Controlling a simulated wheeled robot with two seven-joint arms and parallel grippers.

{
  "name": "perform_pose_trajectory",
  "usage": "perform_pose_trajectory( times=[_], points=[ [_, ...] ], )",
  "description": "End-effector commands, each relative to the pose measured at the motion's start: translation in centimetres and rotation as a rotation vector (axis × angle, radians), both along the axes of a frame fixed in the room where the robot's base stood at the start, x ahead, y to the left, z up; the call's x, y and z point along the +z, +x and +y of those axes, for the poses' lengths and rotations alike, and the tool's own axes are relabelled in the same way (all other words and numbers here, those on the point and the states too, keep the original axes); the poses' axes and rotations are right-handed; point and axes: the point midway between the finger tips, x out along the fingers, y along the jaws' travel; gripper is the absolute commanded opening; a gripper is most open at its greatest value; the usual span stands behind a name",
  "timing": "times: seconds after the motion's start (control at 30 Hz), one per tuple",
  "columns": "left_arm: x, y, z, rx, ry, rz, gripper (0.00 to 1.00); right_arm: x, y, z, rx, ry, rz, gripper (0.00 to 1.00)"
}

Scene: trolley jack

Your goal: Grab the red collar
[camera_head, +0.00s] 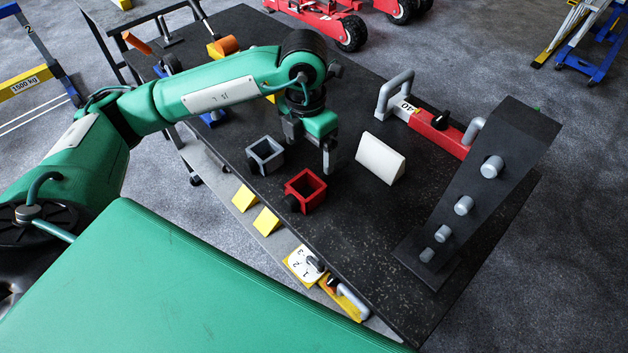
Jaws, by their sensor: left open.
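The red collar (306,190) is a small square open frame with a black knob on its left side. It lies on the dark speckled table top (345,255). My left gripper (310,150) points down just above and behind the red collar in the picture, its fingers apart. No collar shows between the fingers. A similar grey collar (265,155) lies to the left of the red one, close to the gripper's left finger. My right gripper is not in view.
A white wedge block (381,157) stands right of the gripper. A red bar with grey handles (436,131) lies behind it. A tall black stand with grey pegs (480,190) rises at the right. Yellow wedges (266,221) sit on the lower shelf. The front table top is clear.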

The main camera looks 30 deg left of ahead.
Motion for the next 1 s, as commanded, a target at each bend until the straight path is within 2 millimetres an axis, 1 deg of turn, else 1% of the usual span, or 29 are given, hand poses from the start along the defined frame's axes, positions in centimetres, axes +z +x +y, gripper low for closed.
perform_pose_trajectory(
  times=[0.07, 0.17, 0.27, 0.4, 0.47, 0.53, 0.67, 0.77, 0.9, 1.0],
  points=[
    [-0.1, 0.2, 0.7, 0.011, 0.029, -0.003, 0.91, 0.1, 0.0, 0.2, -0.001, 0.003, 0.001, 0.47],
    [-1.2, 0.1, 0.9, 0.015, 0.039, 0.0, 0.91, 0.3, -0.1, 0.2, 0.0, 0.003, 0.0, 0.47],
    [-3.1, 0.1, 0.9, 0.014, 0.039, 0.001, 0.91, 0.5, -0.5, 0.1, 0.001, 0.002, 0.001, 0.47],
    [-5.9, 0.1, 0.8, 0.014, 0.037, 0.001, 0.91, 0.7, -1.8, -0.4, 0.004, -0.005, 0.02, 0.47],
    [-6.8, 0.1, 0.8, 0.013, 0.036, 0.001, 0.91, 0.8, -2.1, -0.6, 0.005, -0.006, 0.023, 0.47],
    [-7.6, 0.2, 0.7, 0.013, 0.035, -0.002, 0.91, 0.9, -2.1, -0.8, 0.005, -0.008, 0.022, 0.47],
    [-8.4, 0.1, 0.7, 0.012, 0.035, -0.002, 0.91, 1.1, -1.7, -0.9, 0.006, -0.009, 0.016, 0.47],
    [-9.2, 0.1, 0.5, 0.012, 0.035, 0.0, 0.91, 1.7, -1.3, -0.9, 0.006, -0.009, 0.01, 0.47],
    [-11.3, 0.2, 0.1, 0.012, 0.036, 0.001, 0.91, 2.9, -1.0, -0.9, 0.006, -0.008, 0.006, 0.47],
    [-12.7, 0.2, 0.1, 0.012, 0.034, 0.0, 0.91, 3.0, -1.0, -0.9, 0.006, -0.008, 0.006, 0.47]
  ],
)
